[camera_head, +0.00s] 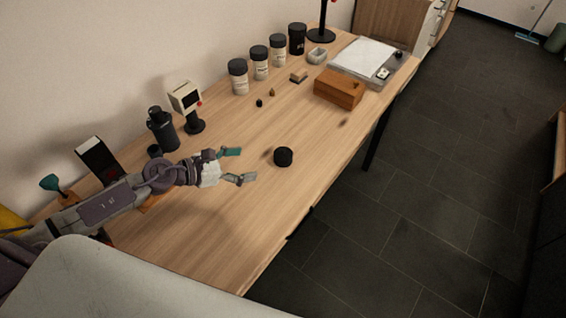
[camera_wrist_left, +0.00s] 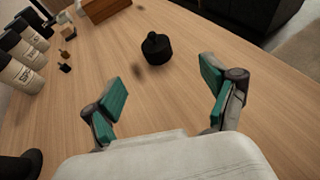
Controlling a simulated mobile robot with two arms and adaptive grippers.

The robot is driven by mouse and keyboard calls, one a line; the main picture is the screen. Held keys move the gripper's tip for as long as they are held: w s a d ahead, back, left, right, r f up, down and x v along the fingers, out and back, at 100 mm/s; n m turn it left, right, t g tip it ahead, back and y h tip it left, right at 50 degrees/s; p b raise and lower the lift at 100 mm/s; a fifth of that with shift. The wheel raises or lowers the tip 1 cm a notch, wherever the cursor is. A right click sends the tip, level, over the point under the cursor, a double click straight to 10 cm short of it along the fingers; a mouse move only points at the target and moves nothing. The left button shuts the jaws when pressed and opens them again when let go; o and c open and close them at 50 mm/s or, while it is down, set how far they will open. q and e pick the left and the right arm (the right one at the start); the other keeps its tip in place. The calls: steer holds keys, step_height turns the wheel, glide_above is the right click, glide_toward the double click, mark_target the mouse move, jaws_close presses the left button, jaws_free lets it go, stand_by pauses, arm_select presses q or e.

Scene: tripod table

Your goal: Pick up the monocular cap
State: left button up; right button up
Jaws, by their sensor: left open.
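A small round black cap (camera_head: 283,157) sits on the wooden table near its front edge; I take it to be the monocular cap. My left gripper (camera_head: 240,165) is open and empty, with its green-padded fingers apart, a short way to the left of the cap in the head view. In the left wrist view the cap (camera_wrist_left: 156,48) lies ahead of the open left gripper (camera_wrist_left: 167,92), beyond the fingertips and not touching them. It has a small knob on top. My right gripper is in neither view.
The wooden table (camera_head: 220,235) is clear around the cap. Behind stand a dark bottle (camera_head: 161,130), a small beige monitor-like device (camera_head: 186,97) and several black-lidded jars (camera_head: 239,78). A wooden box (camera_head: 338,88) and a grey tray (camera_head: 345,66) with paper lie farther right.

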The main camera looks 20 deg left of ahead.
mark_target(280, 155)
arm_select(q)
steer(key=shift+w+d+f, duration=0.15)
steer(key=shift+w+d, duration=0.05)
steer(key=shift+w, duration=0.15)
steer(key=x, duration=0.7)
steer(key=shift+w+d+f+p, duration=0.15)
steer(key=shift+w+d+p, duration=0.1)
steer(key=shift+p, duration=0.05)
steer(key=x, duration=0.1)
steer(key=b+x, duration=0.1)
steer(key=x, duration=0.3)
steer(key=shift+w+a+b, duration=0.15)
steer(key=shift+w+b, duration=0.15)
steer(key=shift+w, duration=0.1)
steer(key=shift+c, duration=0.7)
steer(key=c, duration=0.8)
